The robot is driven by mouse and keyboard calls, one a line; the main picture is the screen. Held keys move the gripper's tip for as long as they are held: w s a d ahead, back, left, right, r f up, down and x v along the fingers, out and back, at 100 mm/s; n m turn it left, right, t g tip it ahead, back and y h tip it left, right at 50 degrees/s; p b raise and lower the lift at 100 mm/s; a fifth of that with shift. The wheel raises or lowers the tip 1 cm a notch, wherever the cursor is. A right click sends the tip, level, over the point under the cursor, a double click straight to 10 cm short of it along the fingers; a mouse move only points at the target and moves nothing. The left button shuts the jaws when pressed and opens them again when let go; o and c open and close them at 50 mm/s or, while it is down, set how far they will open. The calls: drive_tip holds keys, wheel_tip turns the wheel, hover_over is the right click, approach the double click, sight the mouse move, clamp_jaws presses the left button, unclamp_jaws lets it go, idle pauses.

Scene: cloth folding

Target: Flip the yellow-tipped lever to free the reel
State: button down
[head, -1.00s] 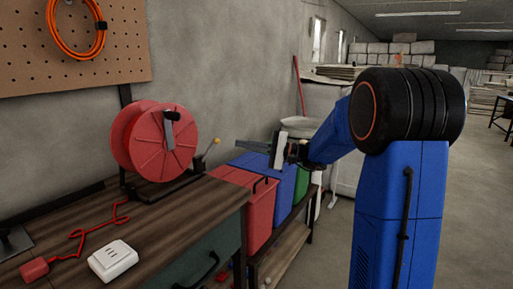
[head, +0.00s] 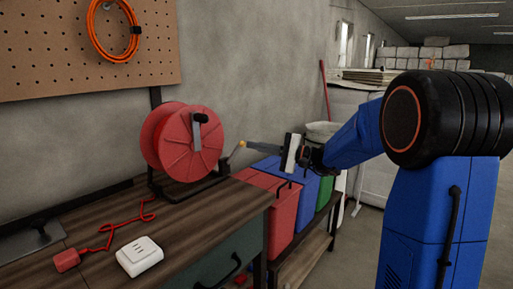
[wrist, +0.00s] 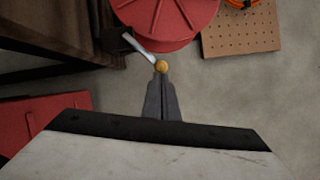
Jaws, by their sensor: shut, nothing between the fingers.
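The red reel (head: 190,150) stands in its dark frame on the workbench; its lower part shows at the top of the wrist view (wrist: 170,18). The lever (head: 235,156) rises at the reel's right side, with a yellow ball tip (head: 242,144). In the wrist view the lever (wrist: 143,48) slants down to its yellow tip (wrist: 162,67). My gripper (head: 248,146) is shut and empty, its fingers pointing left at the tip. In the wrist view its fingertips (wrist: 161,75) are right at the yellow ball; I cannot tell whether they touch.
A white socket box (head: 139,256) and a red plug (head: 66,260) with a cord lie on the workbench (head: 190,225). Red (head: 268,205), blue and green bins stand right of the bench. A pegboard (head: 60,60) with an orange cable hangs behind.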

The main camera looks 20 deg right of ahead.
drive_tip(key=shift+a+r+n, duration=0.1)
drive_tip(key=shift+r+n, duration=0.15)
drive_tip(key=shift+n, duration=0.05)
